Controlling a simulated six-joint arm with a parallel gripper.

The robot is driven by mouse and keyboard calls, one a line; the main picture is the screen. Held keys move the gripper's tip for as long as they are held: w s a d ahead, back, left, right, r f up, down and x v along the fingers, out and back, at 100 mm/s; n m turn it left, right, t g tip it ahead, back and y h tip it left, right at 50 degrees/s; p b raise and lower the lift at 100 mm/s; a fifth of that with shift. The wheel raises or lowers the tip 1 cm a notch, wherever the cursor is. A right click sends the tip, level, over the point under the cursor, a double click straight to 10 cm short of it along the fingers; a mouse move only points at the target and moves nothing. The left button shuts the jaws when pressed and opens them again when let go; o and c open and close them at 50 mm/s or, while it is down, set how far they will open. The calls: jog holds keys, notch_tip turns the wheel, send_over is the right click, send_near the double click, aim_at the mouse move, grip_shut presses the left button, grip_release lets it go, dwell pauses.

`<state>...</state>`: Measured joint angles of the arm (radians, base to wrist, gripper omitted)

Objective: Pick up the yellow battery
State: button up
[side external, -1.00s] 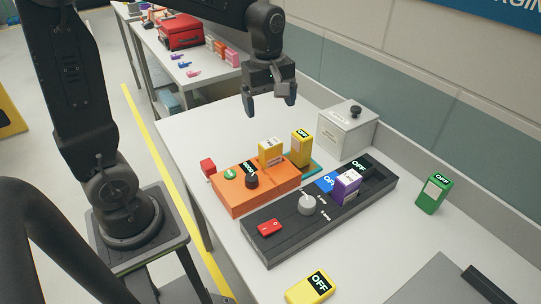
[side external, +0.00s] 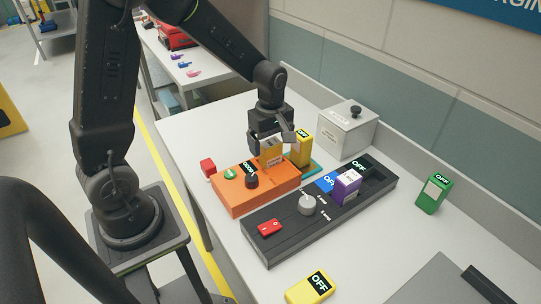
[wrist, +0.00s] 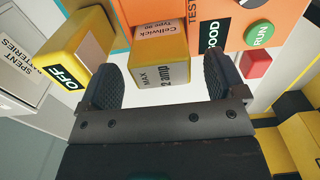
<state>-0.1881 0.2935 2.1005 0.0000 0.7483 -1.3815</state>
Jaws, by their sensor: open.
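A yellow battery (side external: 273,158) with a pale label stands upright at the orange tester (side external: 240,198). In the wrist view this battery (wrist: 162,66) shows between my fingers, with print on its label and end. My gripper (side external: 270,142) is open just over it, one finger to each side; in the wrist view the open gripper (wrist: 162,80) holds nothing. A third yellow battery (side external: 308,289), also marked OFF, is at the table's front.
A spent-batteries box (side external: 340,134) stands behind, against the wall. A dark panel (side external: 275,245) with a purple battery (side external: 347,186) and a grey knob (side external: 306,204) lies in front of the tester. A green battery (side external: 433,195) stands at the right. A red block (side external: 208,167) sits left.

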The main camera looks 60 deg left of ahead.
jog(key=shift+f, duration=1.5)
jog(key=shift+c, duration=0.3)
